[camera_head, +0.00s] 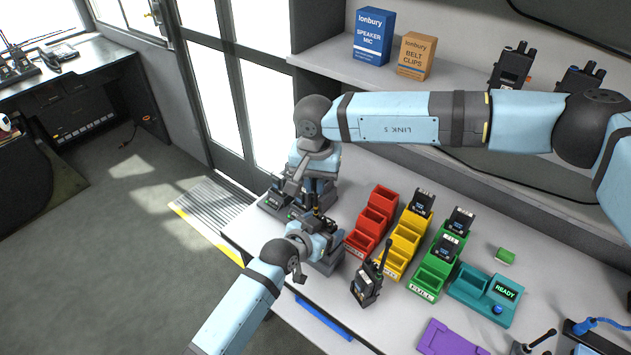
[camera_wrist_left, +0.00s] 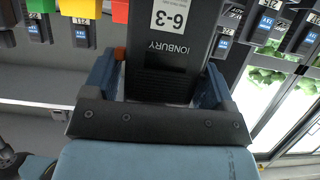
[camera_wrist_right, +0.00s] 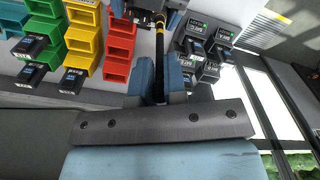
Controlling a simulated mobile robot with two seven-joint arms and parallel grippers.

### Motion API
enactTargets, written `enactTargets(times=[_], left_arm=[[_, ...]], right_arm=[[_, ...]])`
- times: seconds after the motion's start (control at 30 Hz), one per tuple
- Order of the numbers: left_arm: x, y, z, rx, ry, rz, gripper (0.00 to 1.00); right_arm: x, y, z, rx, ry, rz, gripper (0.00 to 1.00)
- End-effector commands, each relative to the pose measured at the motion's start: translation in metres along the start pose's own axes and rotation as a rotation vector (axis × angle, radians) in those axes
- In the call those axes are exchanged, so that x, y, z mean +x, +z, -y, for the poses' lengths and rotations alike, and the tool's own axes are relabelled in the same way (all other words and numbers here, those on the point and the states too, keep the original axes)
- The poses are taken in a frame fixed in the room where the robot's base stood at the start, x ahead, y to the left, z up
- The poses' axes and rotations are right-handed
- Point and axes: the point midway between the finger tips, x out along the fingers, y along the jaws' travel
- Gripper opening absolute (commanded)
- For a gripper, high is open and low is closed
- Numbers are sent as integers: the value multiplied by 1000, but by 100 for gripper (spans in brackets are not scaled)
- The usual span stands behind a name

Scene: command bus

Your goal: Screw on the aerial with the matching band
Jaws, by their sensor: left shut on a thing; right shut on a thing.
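My left gripper (camera_head: 318,232) is shut on a dark handheld radio (camera_wrist_left: 165,62), which carries an IONBURY mark and a white 6-3 label in the left wrist view. My right gripper (camera_head: 296,184) is above it, shut on a thin black aerial (camera_wrist_right: 159,60). A yellow band (camera_wrist_right: 160,20) shows near the aerial's far end in the right wrist view. That end reaches toward the held radio at the picture's top edge. I cannot tell whether the two touch or are threaded together. Another radio (camera_head: 366,287) with an aerial fitted stands on the table.
Stepped red (camera_head: 378,200), yellow (camera_head: 405,238) and green bins (camera_head: 434,272) stand right of the grippers, some holding radios or packs. A teal unit reading READY (camera_head: 478,290) and a purple tray (camera_head: 450,340) are farther right. Dark devices (camera_head: 275,202) crowd the left table end.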

Motion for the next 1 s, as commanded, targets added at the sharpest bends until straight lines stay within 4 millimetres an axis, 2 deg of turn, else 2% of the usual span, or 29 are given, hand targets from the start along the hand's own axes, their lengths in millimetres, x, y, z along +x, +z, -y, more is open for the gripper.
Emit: enactTargets(times=[1.0], left_arm=[[0, 1, 0, 1, 0, 2, 12]], right_arm=[[1, 1, -1, 2306, -15, 2, 0]])
